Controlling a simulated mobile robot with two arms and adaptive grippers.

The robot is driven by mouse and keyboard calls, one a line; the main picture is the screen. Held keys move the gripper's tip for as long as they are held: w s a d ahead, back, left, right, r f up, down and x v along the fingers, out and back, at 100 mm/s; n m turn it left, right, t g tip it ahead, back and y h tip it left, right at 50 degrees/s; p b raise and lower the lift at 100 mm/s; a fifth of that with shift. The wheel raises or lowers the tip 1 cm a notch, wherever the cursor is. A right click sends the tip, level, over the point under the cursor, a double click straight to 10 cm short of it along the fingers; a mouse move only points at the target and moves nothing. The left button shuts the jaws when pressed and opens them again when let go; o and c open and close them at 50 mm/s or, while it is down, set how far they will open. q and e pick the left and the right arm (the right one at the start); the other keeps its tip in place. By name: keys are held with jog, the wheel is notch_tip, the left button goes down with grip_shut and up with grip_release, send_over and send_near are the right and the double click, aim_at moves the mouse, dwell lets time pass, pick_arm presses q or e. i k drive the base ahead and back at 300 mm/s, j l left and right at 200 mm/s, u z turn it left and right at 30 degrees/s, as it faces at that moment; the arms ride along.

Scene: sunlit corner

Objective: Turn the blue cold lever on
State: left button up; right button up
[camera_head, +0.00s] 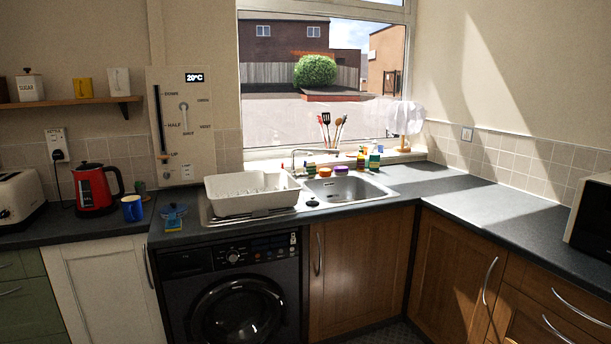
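The sink tap (296,160) is a thin metal spout behind the steel sink (347,189), under the window. I cannot make out a blue cold lever on it at this size. A small blue item with a darker round part (173,216) lies on the counter left of the dish rack; I cannot tell what it is. A pale wall panel (185,140) has a dark vertical slider, a small knob and a display reading 20°C. Neither of my grippers is in view.
A white dish rack (250,193) stands left of the sink. A red kettle (94,189), blue mug (132,208) and toaster (20,195) stand at left. Colourful small items (341,170) line the sink's back edge. The right counter (470,205) is mostly clear.

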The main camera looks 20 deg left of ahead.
aim_at(304, 174)
jog(key=i+u, duration=0.2)
jog(key=i, duration=0.9)
